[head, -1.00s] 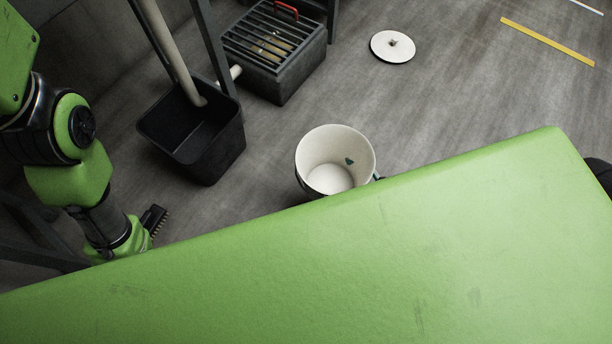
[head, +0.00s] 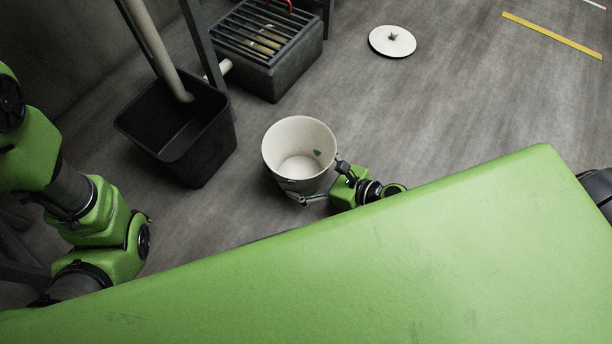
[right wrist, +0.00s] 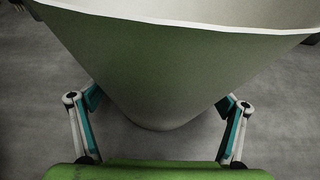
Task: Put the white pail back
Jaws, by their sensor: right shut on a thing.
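The white pail (head: 283,176) is open at the top and upright in the middle of the head view. A small green mark shows on its inner wall. My right gripper (head: 319,183) is shut on the pail's side, low on its right. In the right wrist view, the fingers (right wrist: 157,104) lie on both sides of the pail (right wrist: 150,60), which fills the upper middle. I cannot tell whether its base touches the floor. My left arm shows at the left edge of the head view, but its gripper is out of sight.
A black bin (head: 212,150) with a pole in it stands left of the pail. Behind it is a grey box with a slatted top (head: 285,72). A white disc (head: 405,45) and a yellow floor strip (head: 550,34) lie beyond. Grey floor around the pail is clear.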

